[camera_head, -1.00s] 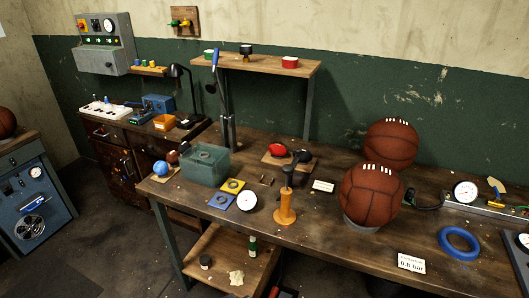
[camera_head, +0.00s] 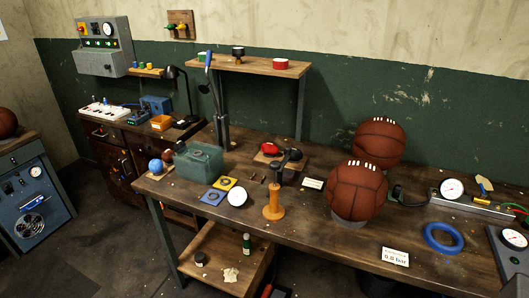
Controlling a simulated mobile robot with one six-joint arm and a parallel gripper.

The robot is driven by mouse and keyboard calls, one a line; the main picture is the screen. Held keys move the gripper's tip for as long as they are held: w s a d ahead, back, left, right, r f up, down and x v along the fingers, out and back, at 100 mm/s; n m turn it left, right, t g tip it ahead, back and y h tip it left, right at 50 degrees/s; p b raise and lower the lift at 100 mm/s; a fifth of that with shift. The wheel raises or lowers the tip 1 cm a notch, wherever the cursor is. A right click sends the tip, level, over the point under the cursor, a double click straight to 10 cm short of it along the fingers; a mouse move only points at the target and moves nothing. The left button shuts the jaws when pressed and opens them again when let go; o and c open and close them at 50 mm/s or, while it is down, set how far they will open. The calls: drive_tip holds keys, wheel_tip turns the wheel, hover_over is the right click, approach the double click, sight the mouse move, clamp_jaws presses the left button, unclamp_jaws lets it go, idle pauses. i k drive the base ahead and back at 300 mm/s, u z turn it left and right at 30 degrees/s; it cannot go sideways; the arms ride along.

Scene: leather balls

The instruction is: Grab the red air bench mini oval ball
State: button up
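A small red oval ball (camera_head: 269,148) lies on a wooden board (camera_head: 291,161) in the middle of the workbench. A dark rounded piece sits on the same board, just right of the ball. The black top of an orange-handled hand pump (camera_head: 273,204) stands in front of the board and covers part of it. My gripper is not in view.
Two brown leather balls (camera_head: 356,190) stand on the bench (camera_head: 320,236), right of the board. A green translucent bin (camera_head: 199,162) is at the left end. A raised shelf (camera_head: 270,67) stands behind. A blue ring (camera_head: 443,238) lies at the right.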

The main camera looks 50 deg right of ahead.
sight(270, 148)
drive_tip(key=u, duration=0.15)
drive_tip(key=i, duration=0.6)
drive_tip(key=u, duration=1.25)
drive_tip(key=k, duration=0.6)
drive_tip(key=z, duration=0.3)
drive_tip(key=i, duration=0.1)
drive_tip(key=u, duration=0.2)
